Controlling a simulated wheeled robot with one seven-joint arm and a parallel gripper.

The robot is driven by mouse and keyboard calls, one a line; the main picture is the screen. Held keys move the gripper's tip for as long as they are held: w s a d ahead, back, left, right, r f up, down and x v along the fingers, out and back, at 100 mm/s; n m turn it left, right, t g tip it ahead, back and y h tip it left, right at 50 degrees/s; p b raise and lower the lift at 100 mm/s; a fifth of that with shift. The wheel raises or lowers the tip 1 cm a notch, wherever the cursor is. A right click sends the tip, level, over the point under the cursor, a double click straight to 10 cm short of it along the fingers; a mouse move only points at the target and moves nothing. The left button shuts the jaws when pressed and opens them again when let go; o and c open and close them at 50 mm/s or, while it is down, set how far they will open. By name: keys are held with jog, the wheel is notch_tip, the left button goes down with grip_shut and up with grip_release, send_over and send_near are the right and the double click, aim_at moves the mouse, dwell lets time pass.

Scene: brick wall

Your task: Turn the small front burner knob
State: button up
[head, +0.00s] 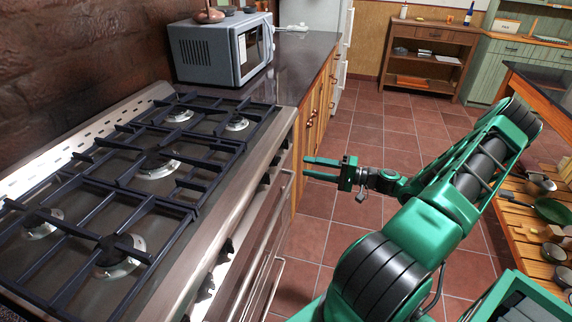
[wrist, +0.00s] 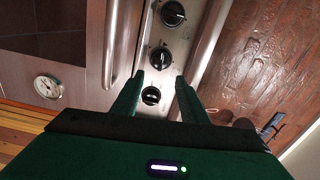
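The stove (head: 212,225) has a steel front panel with dark round knobs, partly seen edge-on in the head view. In the wrist view three black knobs sit in a row: a top knob (wrist: 172,13), a middle knob (wrist: 160,57) and a bottom knob (wrist: 151,96). No marking readable here tells which is the small front burner's. My gripper (head: 307,168) is open and empty, in front of the stove's panel. In the wrist view my gripper (wrist: 159,76) has its fingers spread, with the bottom knob appearing between them. I cannot tell the remaining distance, and no contact shows.
An oven handle (head: 272,230) runs along the stove front below the knobs. Black grates (head: 140,190) cover the burners. A grey microwave (head: 220,50) stands on the counter beyond. A wooden table (head: 535,240) with dishes is at right. Tiled floor lies open between.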

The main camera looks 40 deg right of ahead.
aim_at(275, 161)
jog(key=x, duration=1)
jog(key=shift+w+a, duration=0.2)
jog(key=shift+a, duration=0.05)
jog(key=c, duration=0.7)
